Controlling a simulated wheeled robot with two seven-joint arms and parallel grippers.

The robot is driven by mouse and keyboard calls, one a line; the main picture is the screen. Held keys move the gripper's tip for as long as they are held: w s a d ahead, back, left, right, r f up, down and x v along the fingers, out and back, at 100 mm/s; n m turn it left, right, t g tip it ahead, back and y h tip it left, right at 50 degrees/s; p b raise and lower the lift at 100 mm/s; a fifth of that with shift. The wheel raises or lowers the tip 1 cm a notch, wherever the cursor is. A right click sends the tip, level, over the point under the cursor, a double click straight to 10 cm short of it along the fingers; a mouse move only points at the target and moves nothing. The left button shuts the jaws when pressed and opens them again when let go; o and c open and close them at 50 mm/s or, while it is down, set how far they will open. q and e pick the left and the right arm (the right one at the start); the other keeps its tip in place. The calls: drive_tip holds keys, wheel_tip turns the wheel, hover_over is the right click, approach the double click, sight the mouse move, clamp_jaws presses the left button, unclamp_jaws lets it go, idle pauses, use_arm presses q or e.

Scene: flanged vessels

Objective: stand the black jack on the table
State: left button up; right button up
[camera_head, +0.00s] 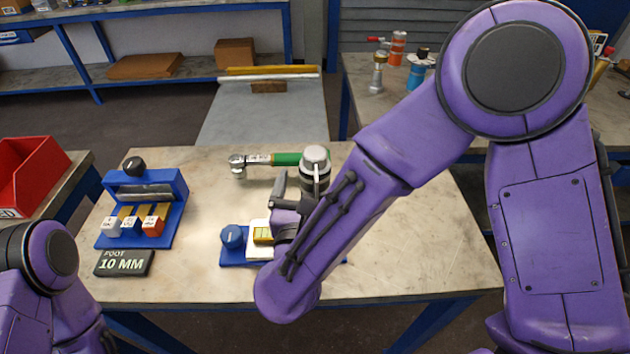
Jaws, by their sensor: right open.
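A dark, silver-topped piece, which looks like the black jack (315,168), appears upright above the middle of the table (410,240). Its lower part is hidden behind my right arm, so I cannot tell whether its base rests on the table. My right gripper (294,190) is open close beside it. One dark finger shows to the left of the jack; the other finger is mostly hidden, and contact cannot be made out. Part of my left arm shows at the lower left, but its gripper is not in view.
A green-handled wrench (270,159) lies behind the jack. A blue tray (228,259) with a blue knob and blocks sits partly under my right arm. A blue stand (176,186) and a "FOOT 10 MM" plate (124,263) are at left. The table's right side is clear.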

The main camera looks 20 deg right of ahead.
sight(313, 168)
drive_tip(key=x, duration=0.1)
drive_tip(key=p+x, duration=0.1)
drive_tip(key=x, duration=0.1)
drive_tip(key=shift+d+r, duration=0.15)
drive_tip(key=shift+r, duration=0.15)
drive_tip(key=shift+w+d+f, duration=0.15)
drive_tip(key=shift+w+d, duration=0.05)
drive_tip(key=shift+w, duration=0.1)
clamp_jaws()
drive_tip(key=shift+a, duration=0.1)
